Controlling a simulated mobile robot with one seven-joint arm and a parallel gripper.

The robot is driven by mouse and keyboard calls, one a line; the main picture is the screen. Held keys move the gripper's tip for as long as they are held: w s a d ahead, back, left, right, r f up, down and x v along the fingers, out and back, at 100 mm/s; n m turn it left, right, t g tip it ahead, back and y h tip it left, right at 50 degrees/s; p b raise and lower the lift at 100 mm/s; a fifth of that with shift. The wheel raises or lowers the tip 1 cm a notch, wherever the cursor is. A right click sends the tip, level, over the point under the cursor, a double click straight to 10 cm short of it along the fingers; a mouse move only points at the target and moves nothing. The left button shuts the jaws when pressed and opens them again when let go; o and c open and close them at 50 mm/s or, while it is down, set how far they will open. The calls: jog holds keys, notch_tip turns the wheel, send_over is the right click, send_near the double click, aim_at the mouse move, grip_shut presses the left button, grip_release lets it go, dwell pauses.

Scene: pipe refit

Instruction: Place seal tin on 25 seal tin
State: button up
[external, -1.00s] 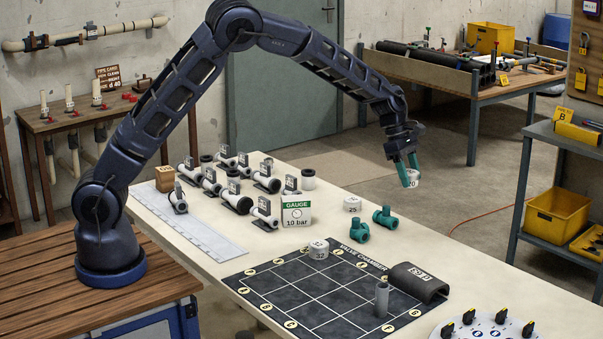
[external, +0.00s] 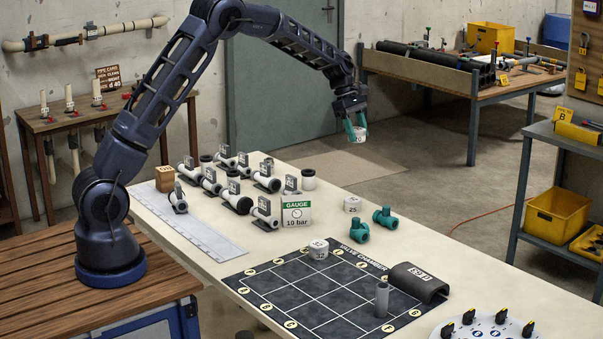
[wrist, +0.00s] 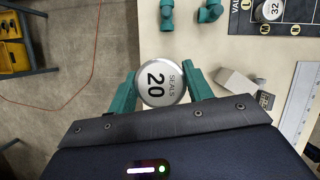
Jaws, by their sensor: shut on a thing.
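My gripper (external: 355,132) is shut on a white round seal tin marked 20 (external: 361,136). I cannot make out the 25 tin in the wrist view.
Teal pipe fittings (external: 384,218) lie right of the 25 tin. A gauge card (external: 296,213) and several white pipe valves (external: 238,201) stand to its left. A tin marked 32 (external: 319,249) stands on the dark valve chamber mat (external: 290,299). The tin 25's top is clear.

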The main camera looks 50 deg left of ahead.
aim_at(357, 201)
jog(key=shift+a, duration=0.35)
notch_tip(357, 201, down, 20)
jog(key=shift+a+r, duration=0.1)
dwell(0.4)
jog(key=o, duration=1)
jog(key=shift+c, duration=0.2)
